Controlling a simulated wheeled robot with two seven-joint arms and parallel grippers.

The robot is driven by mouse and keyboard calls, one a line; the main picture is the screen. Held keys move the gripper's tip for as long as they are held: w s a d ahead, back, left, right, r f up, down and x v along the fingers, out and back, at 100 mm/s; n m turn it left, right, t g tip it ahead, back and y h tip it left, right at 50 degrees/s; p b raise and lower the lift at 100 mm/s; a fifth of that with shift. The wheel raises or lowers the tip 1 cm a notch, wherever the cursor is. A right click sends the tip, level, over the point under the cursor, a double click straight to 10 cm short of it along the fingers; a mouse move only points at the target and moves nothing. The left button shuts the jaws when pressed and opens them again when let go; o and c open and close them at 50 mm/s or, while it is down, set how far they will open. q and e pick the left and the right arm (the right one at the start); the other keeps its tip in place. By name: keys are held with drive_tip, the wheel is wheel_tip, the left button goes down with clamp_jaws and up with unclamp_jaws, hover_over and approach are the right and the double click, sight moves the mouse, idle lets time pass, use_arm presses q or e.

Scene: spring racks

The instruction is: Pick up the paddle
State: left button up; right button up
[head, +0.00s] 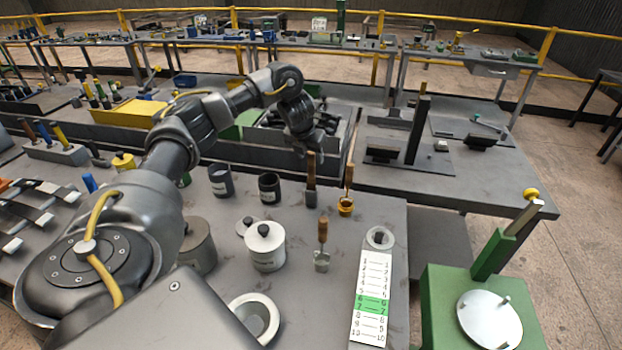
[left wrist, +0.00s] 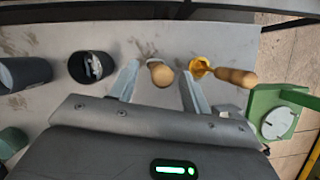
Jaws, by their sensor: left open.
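My left gripper (head: 308,143) is open and points down above an upright tool with a wooden handle and a flat dark grey lower part (head: 311,196), which looks like the paddle. In the left wrist view, the round wooden handle end (left wrist: 162,75) shows between the two open fingers of the left gripper (left wrist: 158,88). I cannot tell whether the fingers reach down beside it. The grey part is hidden there. A brass ladle (head: 346,206) with a long wooden handle stands just to the right. My right gripper does not show.
A dark cup (head: 269,188) and a blue-grey cup (head: 221,180) stand to the left. A small trowel (head: 322,262), a white lidded pot (head: 265,250) and a numbered strip (head: 373,290) lie nearer. A green stand (head: 480,310) is at right. Some bench surface around the tool is bare.

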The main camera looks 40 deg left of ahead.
sight(312, 164)
use_arm(q)
drive_tip(key=shift+s+f, duration=0.15)
drive_tip(key=shift+f, duration=0.2)
drive_tip(key=x, duration=0.3)
drive_tip(key=shift+w+d+f+p, duration=0.1)
drive_tip(key=shift+w+f+p, duration=0.2)
drive_tip(key=shift+p, duration=0.1)
drive_tip(key=shift+w+f, duration=0.1)
drive_tip(key=shift+f, duration=0.25)
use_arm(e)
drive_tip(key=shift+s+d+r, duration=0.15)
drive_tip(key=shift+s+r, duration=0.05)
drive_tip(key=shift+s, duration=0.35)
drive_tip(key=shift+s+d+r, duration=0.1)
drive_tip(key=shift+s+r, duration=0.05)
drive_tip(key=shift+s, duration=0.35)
use_arm(q)
drive_tip(key=c, duration=0.7)
clamp_jaws()
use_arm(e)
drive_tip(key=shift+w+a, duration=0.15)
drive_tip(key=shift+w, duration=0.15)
